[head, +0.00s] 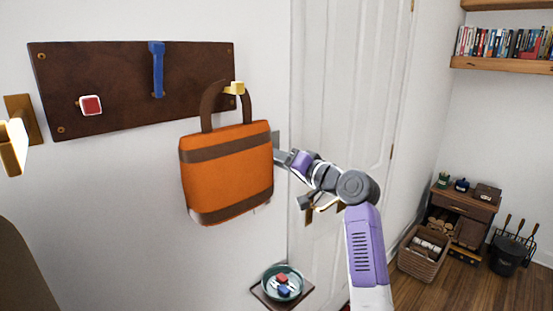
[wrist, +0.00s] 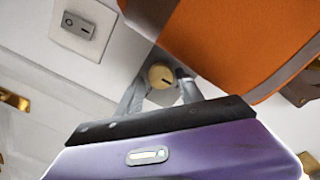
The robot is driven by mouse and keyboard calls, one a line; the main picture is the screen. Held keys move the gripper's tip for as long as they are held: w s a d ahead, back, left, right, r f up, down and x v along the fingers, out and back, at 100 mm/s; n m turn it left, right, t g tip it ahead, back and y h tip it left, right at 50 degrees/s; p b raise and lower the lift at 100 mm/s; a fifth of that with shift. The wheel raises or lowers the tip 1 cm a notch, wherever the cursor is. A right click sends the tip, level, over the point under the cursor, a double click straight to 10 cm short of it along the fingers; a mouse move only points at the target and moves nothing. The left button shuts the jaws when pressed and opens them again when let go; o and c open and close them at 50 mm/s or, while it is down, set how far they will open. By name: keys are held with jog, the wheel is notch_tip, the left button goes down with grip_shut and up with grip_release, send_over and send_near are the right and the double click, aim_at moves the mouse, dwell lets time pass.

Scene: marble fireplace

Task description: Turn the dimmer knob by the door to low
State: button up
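In the head view my gripper (head: 279,156) reaches the wall just right of the orange bag, beside a grey plate (head: 276,140). The knob itself is hidden there. The door (head: 343,90) is white and stands right of that plate.
An orange bag (head: 228,172) hangs from a peg on a dark board (head: 120,75), close to my gripper. A grey switch (wrist: 77,26) sits on another wall plate. Shelves and a basket (head: 424,252) stand right.

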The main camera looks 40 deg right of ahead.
jog(key=s+b, duration=0.2)
jog(key=s, duration=0.6)
jog(key=shift+d, duration=0.15)
jog(key=shift+w, duration=0.1)
dwell(0.4)
